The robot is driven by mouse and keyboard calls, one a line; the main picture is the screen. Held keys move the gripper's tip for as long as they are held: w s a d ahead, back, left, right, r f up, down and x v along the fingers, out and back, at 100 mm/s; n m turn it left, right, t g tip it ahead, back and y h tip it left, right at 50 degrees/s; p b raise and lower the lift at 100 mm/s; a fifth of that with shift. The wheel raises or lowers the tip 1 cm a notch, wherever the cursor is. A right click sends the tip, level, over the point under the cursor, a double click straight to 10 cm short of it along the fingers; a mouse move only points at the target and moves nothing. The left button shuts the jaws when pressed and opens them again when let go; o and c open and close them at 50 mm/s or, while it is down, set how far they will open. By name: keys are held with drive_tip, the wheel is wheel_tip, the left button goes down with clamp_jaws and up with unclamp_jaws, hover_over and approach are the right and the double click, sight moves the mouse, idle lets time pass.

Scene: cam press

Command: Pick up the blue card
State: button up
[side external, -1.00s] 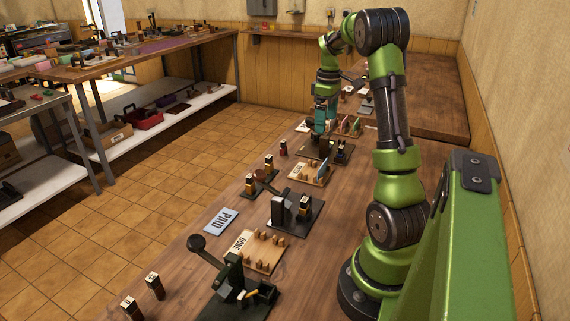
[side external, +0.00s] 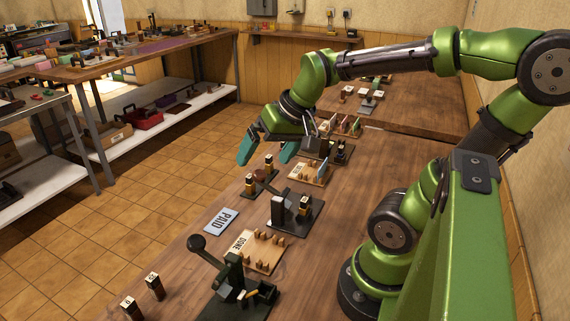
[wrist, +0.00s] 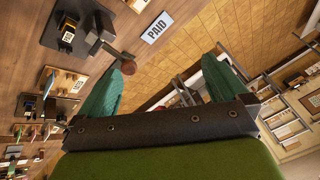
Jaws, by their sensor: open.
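A small blue card (side external: 323,168) stands upright on a wooden board with a lettered sign (side external: 309,174), in the middle of the bench in the side view. A flat light-blue plate marked PAID (side external: 221,221) lies nearer the camera at the bench's left edge; it also shows in the wrist view (wrist: 157,27). My gripper (side external: 268,153) is open and empty, with teal fingers spread, above the bench's left edge and left of the blue card. In the wrist view my gripper (wrist: 165,65) has nothing between its fingers.
A lever press (side external: 290,209) stands in front of the card's board. A DONE board (side external: 257,251) with wooden pegs and a dark green press (side external: 237,291) are nearer the camera. Two stampers (side external: 154,286) stand at the front left. The bench's right side is largely clear.

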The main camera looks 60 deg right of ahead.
drive_tip(key=s+a, duration=0.1)
drive_tip(key=a, duration=0.1)
drive_tip(key=s+a+n+t+y, duration=0.1)
drive_tip(key=a, duration=0.1)
drive_tip(key=s+a+r+n, duration=0.1)
drive_tip(key=a, duration=0.1)
drive_tip(key=shift+s+a, duration=0.2)
drive_tip(key=shift+a, duration=0.2)
drive_tip(key=shift+c, duration=0.5)
drive_tip(key=shift+a+r+n+t, duration=0.25)
drive_tip(key=shift+n+t, duration=0.05)
drive_tip(key=shift+c, duration=1.1)
drive_tip(key=c, duration=0.9)
